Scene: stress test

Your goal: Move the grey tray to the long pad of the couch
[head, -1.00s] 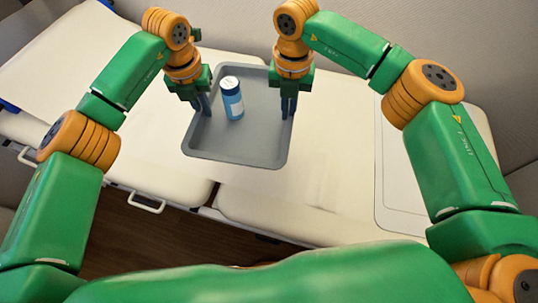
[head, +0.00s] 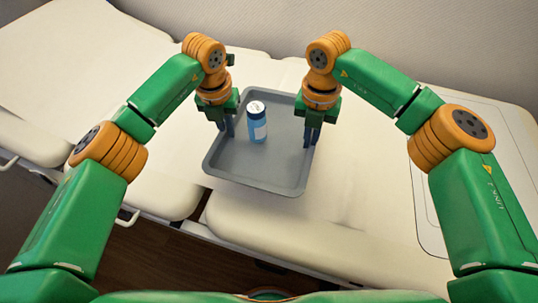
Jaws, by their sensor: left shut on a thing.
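The grey tray (head: 225,168) is a shallow rectangle with a raised rim, roughly level over the cream couch (head: 330,215). My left gripper (head: 227,133) is shut on the tray's left rim. My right gripper (head: 311,140) has its fingers at the right rim; whether they are closed is too small to tell. A seam in the couch's front edge lies near the tray's front left corner. Whether the tray touches the couch is not clear.
A pale flat panel (head: 490,165) lies on the couch at the right. Pale handles (head: 128,219) stick out along the couch's front side, above a dark wood floor (head: 150,262). A grey wall (head: 400,40) runs behind. The couch top left of the tray is bare.

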